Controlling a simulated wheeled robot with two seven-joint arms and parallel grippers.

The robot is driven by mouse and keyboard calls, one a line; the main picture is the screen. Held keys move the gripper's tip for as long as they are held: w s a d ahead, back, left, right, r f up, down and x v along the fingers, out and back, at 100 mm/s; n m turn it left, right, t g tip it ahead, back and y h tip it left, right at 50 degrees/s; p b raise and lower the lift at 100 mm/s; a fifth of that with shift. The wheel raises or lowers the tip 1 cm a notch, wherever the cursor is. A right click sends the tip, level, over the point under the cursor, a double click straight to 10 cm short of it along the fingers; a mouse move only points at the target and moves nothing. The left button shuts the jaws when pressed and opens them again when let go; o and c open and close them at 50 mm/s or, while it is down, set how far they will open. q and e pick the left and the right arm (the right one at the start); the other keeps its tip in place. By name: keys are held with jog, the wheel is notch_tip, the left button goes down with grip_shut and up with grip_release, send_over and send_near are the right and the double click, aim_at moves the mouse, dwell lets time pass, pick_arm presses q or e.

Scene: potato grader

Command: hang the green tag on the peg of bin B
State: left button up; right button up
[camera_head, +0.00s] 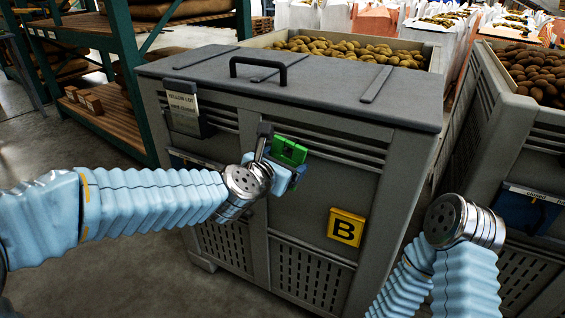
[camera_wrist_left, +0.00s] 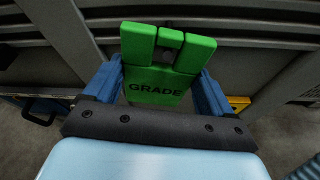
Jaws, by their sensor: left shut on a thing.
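The green tag (camera_head: 288,151) is in front of the slatted front of bin B (camera_head: 315,195), below its lid. My left gripper (camera_head: 281,166) is shut on the tag. In the left wrist view the tag (camera_wrist_left: 156,86) reads "GRADE" and stands between the two blue fingers of the left gripper (camera_wrist_left: 155,92). A yellow plate marked B (camera_head: 346,228) is on the bin front, right of and below the tag. I cannot make out the peg clearly; the tag and gripper cover part of the bin front. My right arm shows at lower right, but its gripper is not visible.
A grey lid (camera_head: 300,85) with a black handle (camera_head: 258,68) covers the near part of the bin; potatoes (camera_head: 355,50) lie behind it. A card holder (camera_head: 187,110) hangs on the bin's left front. Another potato bin (camera_head: 515,120) stands at right, and green shelving (camera_head: 125,70) at left.

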pick_arm(q)
jog(key=o, duration=0.8)
jog(key=shift+o, duration=0.2)
jog(key=p+v, duration=0.2)
jog(key=v, duration=1.1)
jog(key=w+a+f+m+g+y, duration=0.1)
jog(key=a+f+m+g, duration=0.15)
jog(key=f+m, duration=0.7)
jog(key=w+a+f+m+g+y, duration=0.1)
jog(key=w+f+m+g, duration=0.15)
jog(key=f, duration=1.35)
jog(key=s+a+f+m+g, duration=0.1)
jog(key=s+f+m+g, duration=0.2)
jog(key=s+f+m, duration=0.4)
jog(key=s+a+f+m+g, duration=0.1)
jog(key=s+f+m+g, duration=0.3)
jog(key=f, duration=1.2)
jog(key=s+m, duration=0.4)
jog(key=s, duration=0.2)
jog(key=shift+a+f+g, duration=0.2)
jog(key=shift+f+g, duration=0.1)
jog(key=shift+f, duration=0.05)
